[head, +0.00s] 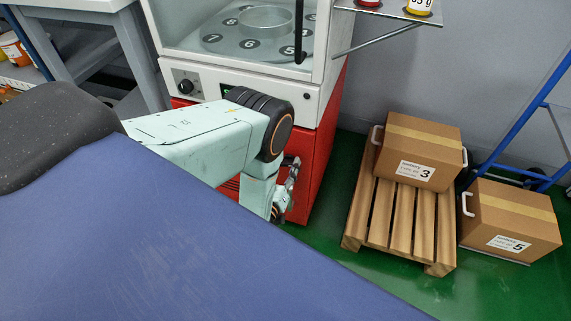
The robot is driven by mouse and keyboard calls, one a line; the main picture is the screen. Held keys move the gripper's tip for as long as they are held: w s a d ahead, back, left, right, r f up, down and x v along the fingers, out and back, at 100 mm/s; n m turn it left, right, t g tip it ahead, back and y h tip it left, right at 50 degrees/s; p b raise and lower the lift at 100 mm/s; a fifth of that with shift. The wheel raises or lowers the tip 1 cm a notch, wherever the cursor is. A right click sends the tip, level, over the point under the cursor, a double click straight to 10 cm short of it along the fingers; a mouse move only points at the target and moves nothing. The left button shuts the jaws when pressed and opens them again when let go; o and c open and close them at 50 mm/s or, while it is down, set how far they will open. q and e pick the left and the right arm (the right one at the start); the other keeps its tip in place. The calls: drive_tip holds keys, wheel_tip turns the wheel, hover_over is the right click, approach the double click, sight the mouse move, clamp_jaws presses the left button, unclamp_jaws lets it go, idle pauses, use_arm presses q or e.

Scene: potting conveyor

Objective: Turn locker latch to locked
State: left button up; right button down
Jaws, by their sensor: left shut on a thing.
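My left arm comes in from the left and bends down in front of the red cabinet (322,150) under the white machine. My left gripper (286,192) is at its end, close to the cabinet's front. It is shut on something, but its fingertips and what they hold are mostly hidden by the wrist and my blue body. I cannot make out a locker latch or which way it is turned. My right gripper is not in view.
The white machine (318,100) has a numbered turntable (240,44) behind glass and a dark knob (185,86). To the right, a box marked 3 (425,135) sits on a wooden pallet (392,215). A box marked 5 (515,205) stands beside it. Green floor shows between cabinet and pallet.

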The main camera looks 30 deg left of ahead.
use_arm(q)
drive_tip(key=n, duration=0.3)
drive_tip(key=shift+n+p, duration=0.3)
drive_tip(key=shift+p, duration=0.1)
drive_tip(key=n, duration=0.3)
drive_tip(key=shift+a+n+p, duration=0.1)
drive_tip(key=shift+n+p, duration=0.2)
drive_tip(key=n, duration=0.3)
drive_tip(key=shift+f+n, duration=0.1)
drive_tip(key=shift+n, duration=0.2)
drive_tip(key=shift+n+p, duration=0.35)
drive_tip(key=shift+n, duration=1.15)
drive_tip(key=o, duration=1.2)
drive_tip(key=shift+c, duration=0.2)
